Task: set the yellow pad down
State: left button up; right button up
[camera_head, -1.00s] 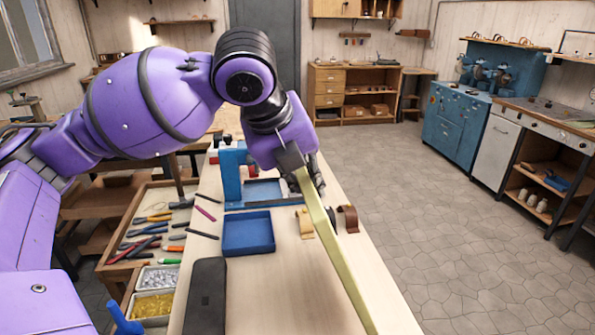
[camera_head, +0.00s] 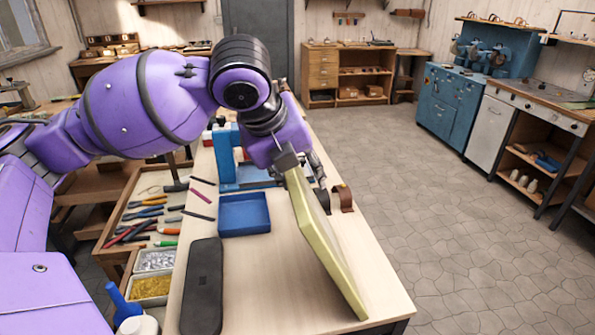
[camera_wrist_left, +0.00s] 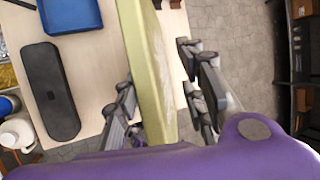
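The yellow pad (camera_head: 325,242) is a long, pale yellow slab, tilted on its long edge over the right part of the workbench (camera_head: 270,290). Its near end is close to the bench's front right corner. I cannot tell how much of its lower edge touches the bench. My left gripper (camera_head: 305,176) is at the pad's far end. In the left wrist view the pad (camera_wrist_left: 143,60) runs between the spread fingers of my left gripper (camera_wrist_left: 158,75). A gap shows between the pad and the right-hand fingers; the left-hand fingers are close beside it. My right gripper is out of view.
A blue tray (camera_head: 245,214) and a dark long case (camera_head: 203,285) lie left of the pad. A brown strap piece (camera_head: 342,198) stands right of it. A tool drawer (camera_head: 125,215) and a blue bottle (camera_head: 122,303) are at the left. Bare bench shows between case and pad.

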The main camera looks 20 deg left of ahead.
pick_arm(q)
jog(key=v, duration=1.2)
jog(key=shift+w+f, duration=0.1)
jog(key=shift+f, duration=0.05)
